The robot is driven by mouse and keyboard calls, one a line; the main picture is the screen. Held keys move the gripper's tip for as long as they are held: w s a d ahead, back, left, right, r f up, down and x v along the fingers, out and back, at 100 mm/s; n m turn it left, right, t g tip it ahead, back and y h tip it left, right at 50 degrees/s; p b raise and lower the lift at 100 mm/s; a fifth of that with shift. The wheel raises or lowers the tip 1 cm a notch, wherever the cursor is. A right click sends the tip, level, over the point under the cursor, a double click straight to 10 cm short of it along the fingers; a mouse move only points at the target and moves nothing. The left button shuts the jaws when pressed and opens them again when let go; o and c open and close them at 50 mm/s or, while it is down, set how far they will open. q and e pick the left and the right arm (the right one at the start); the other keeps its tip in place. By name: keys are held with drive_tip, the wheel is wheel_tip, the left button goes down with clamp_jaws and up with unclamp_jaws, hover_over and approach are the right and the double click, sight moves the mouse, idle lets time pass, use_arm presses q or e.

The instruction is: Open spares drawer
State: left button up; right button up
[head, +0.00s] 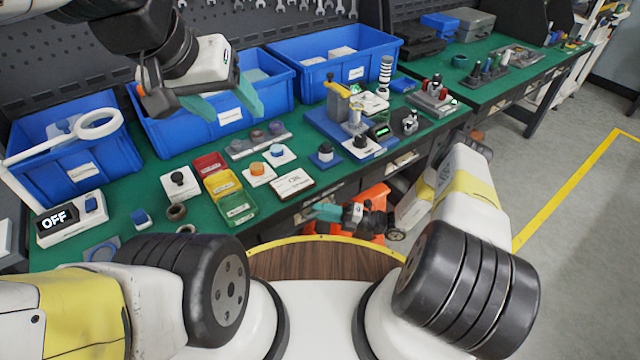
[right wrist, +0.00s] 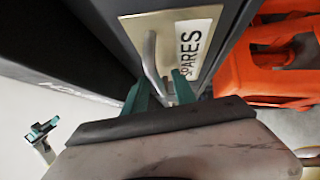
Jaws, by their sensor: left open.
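The spares drawer shows in the right wrist view as a grey front with a pale plate marked SPARES (right wrist: 190,40) and a bent metal handle (right wrist: 150,62). My right gripper (right wrist: 160,92) has its teal fingers on either side of the handle's near end. Whether they press on it is not clear. In the head view my right gripper (head: 325,212) is low in front of the bench, and the drawer's label cannot be made out there. My left gripper (head: 222,103) is open and empty above the blue bins at the back left.
An orange crate (right wrist: 275,65) stands beside the drawer front. The green bench top (head: 140,190) carries blue bins (head: 340,65), small red, yellow and green trays (head: 222,185), a blue test stand (head: 350,135) and an OFF display box (head: 70,218). Open floor lies to the right.

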clamp_jaws()
idle(1.4)
